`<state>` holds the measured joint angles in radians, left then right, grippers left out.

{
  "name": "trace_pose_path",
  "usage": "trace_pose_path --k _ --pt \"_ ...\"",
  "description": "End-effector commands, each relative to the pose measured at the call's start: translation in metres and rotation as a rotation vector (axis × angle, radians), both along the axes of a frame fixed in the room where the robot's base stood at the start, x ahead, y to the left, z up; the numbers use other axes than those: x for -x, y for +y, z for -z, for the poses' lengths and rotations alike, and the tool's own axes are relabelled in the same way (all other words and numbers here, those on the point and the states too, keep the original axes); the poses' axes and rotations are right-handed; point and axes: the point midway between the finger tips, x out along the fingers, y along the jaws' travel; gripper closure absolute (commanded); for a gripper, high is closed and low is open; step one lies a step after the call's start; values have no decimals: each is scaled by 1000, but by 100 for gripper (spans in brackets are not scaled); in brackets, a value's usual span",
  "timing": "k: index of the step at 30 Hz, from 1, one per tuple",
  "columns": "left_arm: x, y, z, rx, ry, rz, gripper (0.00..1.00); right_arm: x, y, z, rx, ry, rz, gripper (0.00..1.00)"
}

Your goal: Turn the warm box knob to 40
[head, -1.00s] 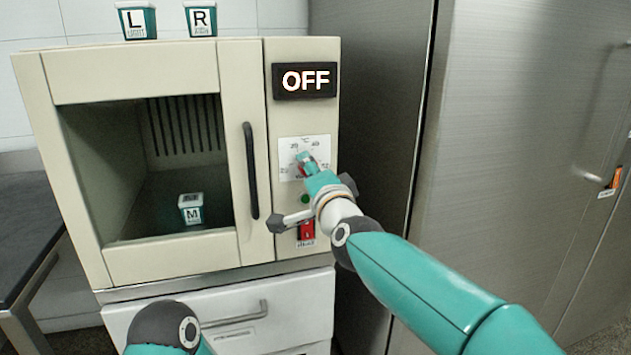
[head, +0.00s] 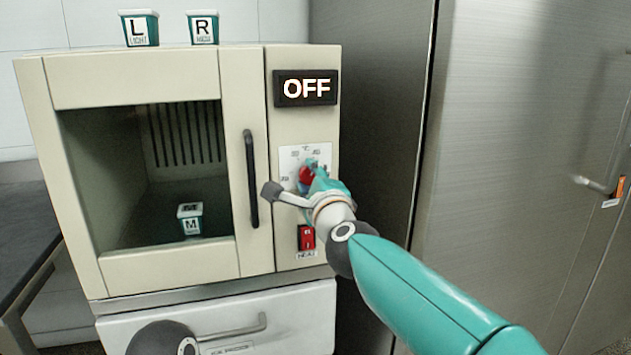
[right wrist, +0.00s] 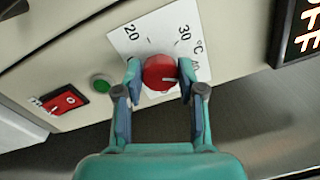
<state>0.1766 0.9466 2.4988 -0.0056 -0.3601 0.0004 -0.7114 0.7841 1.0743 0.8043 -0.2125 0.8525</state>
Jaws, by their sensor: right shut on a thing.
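The warm box (head: 160,265) is a cream cabinet with a window door. Its red knob (head: 304,176) sits on a white dial plate on the right-hand panel, mostly covered by my right gripper (head: 312,178). In the right wrist view the fingers of my right gripper (right wrist: 160,71) stand on both sides of the red knob (right wrist: 160,74) and are shut on it. The knob's white mark points right in that view, near the partly hidden 40 label. The 20 and 30 labels show clearly. The display (head: 305,88) reads OFF. My left gripper is out of view.
A red heat switch (head: 306,237) is below the knob; a green light (right wrist: 101,84) shows beside it. Tubs L (head: 139,29) and R (head: 202,28) stand on top; tub M (head: 190,218) is inside. A steel cabinet (head: 530,130) stands right.

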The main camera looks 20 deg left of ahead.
Motion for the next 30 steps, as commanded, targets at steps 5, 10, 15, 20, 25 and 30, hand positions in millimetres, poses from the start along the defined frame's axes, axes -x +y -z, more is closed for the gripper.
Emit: trace_pose_path --k 5,10,15,20,25,30 --pt "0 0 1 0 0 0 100 -5 -5 3 -17 13 13 96" --pt "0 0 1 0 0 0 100 -4 -5 3 -18 15 13 96" --pt "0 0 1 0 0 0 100 -4 -5 4 -16 15 12 60" --pt "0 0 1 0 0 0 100 -3 -4 3 -15 14 9 36" --pt "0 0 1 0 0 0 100 -2 -3 2 -14 14 6 36" --pt "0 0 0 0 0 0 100 -1 -3 2 -14 12 4 36"
